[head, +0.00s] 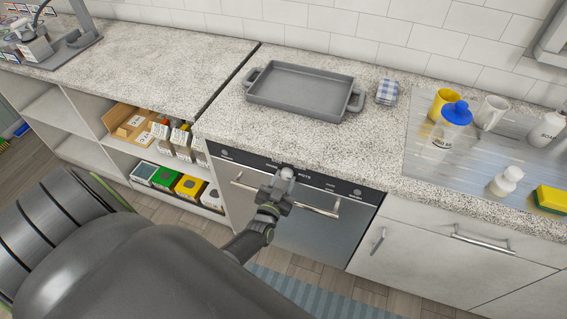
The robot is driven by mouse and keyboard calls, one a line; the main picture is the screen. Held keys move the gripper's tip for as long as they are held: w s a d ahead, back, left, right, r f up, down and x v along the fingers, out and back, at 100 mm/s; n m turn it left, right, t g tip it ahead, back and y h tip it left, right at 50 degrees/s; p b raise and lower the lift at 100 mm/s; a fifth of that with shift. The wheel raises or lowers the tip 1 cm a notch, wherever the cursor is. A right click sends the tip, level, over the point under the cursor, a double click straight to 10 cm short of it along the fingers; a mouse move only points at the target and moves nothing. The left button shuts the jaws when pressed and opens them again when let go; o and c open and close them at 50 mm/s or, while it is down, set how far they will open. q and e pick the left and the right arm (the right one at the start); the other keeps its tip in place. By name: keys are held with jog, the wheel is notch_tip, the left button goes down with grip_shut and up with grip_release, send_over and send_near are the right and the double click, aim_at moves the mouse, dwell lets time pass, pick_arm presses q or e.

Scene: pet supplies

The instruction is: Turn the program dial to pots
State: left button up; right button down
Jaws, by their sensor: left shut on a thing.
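The program dial (288,172) is a small light knob on the dark control strip (335,186) along the top of the dishwasher (308,235). The word POTS is printed just right of the dial. Other labels on the strip are too small to read. My left gripper (284,180) reaches up in front of the strip and is shut on the dial. Its fingers hide part of the dial, so I cannot tell where its mark points. My right gripper is not in view.
A handle bar (322,211) crosses the dishwasher front beside my gripper. Above, the counter holds a grey roasting tray (304,90) and a folded checked cloth (387,93). Mugs, bottles and a sponge (551,199) stand right. Open shelves (150,150) lie left.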

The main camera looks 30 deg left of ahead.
pick_arm(q)
jog(key=shift+f, duration=0.1)
jog(key=o, duration=1)
jog(key=b+v, duration=0.2)
jog(key=v, duration=1.5)
jog(key=shift+s, duration=0.25)
